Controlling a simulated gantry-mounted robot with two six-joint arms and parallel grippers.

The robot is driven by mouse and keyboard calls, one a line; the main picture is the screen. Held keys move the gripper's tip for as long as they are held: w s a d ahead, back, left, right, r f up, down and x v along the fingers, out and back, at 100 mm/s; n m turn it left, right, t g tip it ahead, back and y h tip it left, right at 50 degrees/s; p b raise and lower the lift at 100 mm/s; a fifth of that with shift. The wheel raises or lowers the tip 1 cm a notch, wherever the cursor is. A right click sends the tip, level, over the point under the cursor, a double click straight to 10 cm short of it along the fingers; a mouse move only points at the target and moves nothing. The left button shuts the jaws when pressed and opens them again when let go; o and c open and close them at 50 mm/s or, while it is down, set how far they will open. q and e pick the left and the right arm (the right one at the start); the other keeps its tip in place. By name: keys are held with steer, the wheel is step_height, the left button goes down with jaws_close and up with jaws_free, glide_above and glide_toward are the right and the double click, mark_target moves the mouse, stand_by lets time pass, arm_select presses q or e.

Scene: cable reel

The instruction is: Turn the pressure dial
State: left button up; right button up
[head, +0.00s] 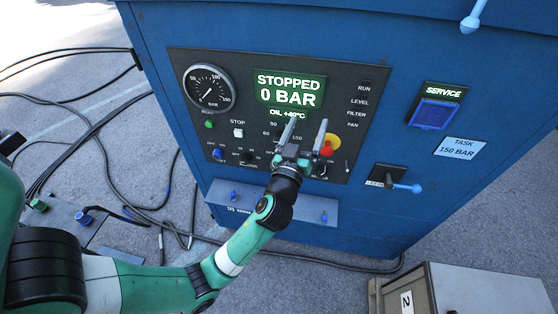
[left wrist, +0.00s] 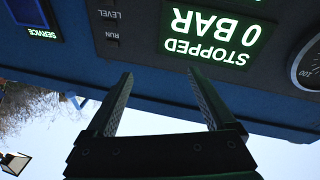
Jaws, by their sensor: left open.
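The pressure dial is not clearly visible; the numbers 60, 90 and 150 on the dark control panel (head: 345,65) surround the area where my left gripper (head: 305,128) blocks the view. The gripper is open, with two grey fingers spread apart and nothing seen between them. It is in front of the lower middle of the panel; I cannot tell whether it touches it. In the left wrist view the open fingers (left wrist: 163,95) point toward the cabinet, which appears upside down. The lit display (head: 290,90) reads STOPPED 0 BAR. My right gripper is not in view.
A red and yellow knob (head: 327,145) sits right beside the gripper. A round gauge (head: 209,88) is at the panel's left. A card (head: 460,147) reads TASK 150 BAR. A blue-tipped lever (head: 404,187) sticks out at the right. Cables (head: 85,130) lie on the ground at left.

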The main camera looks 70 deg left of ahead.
arm_select(q)
steer(key=s+a+f+g+b, duration=0.2)
steer(key=s+a+f+b, duration=0.15)
steer(key=f, duration=0.65)
steer(key=s+a+f+g+b, duration=0.2)
steer(key=s+f, duration=0.2)
steer(key=f, duration=0.7)
steer(key=p+x, duration=0.1)
steer(key=x, duration=1)
steer(key=shift+a+r+m, duration=0.25)
steer(key=shift+r+m, duration=0.05)
steer(key=shift+r, duration=0.2)
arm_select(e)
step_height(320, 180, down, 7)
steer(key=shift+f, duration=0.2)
arm_select(q)
steer(key=c, duration=1.4)
